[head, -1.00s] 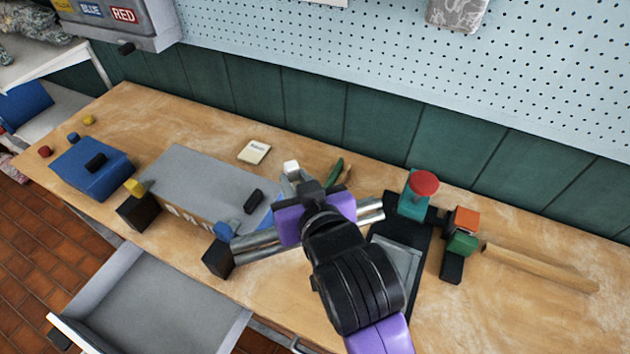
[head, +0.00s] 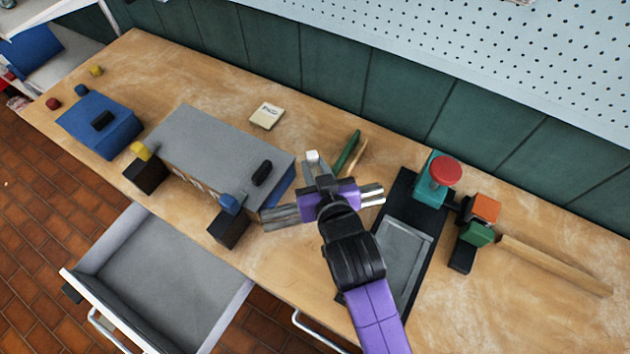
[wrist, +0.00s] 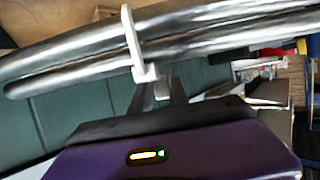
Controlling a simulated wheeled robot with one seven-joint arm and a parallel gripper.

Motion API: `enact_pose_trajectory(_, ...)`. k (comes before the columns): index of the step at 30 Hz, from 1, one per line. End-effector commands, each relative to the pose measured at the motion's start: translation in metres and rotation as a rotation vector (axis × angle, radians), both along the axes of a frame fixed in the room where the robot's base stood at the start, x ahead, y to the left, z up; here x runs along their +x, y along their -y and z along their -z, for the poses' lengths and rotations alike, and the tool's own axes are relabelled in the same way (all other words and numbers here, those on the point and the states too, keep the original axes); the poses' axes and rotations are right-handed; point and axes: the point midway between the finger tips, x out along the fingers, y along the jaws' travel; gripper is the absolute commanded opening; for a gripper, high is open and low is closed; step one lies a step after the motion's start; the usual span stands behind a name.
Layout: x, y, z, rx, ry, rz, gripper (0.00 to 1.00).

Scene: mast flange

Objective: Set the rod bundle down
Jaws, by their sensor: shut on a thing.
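The rod bundle (head: 284,216) is several shiny metal rods lying side by side. My gripper (head: 316,170) is shut around its middle, and the bundle sticks out on both sides. In the wrist view the rods (wrist: 225,35) cross the top of the picture, with a pale finger of my gripper (wrist: 136,50) across them. My purple gripper body hides the middle of the bundle in the head view. The bundle is over the wooden workbench (head: 290,275), between the grey box and the black-based press. I cannot tell whether it touches the bench.
The grey box (head: 215,145) and a dark block with a blue knob (head: 229,228) stand left. The red-topped press (head: 437,175) stands right, with an orange-and-green clamp (head: 480,225) beyond. A green tool (head: 347,149) lies behind. An open drawer (head: 165,280) juts out at the front left.

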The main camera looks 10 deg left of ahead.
Motion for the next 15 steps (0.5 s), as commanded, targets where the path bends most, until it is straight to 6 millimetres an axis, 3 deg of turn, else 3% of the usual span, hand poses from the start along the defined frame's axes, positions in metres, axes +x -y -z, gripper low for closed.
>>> enact_pose_trajectory(3, 0.0, 0.0, 0.017, 0.002, 0.001, -0.001, 0.0)
enact_pose_trajectory(10, 0.0, -0.001, 0.034, 0.003, 0.003, -0.001, 0.0)
enact_pose_trajectory(15, 0.001, 0.0, 0.057, 0.001, 0.003, 0.0, 0.0)
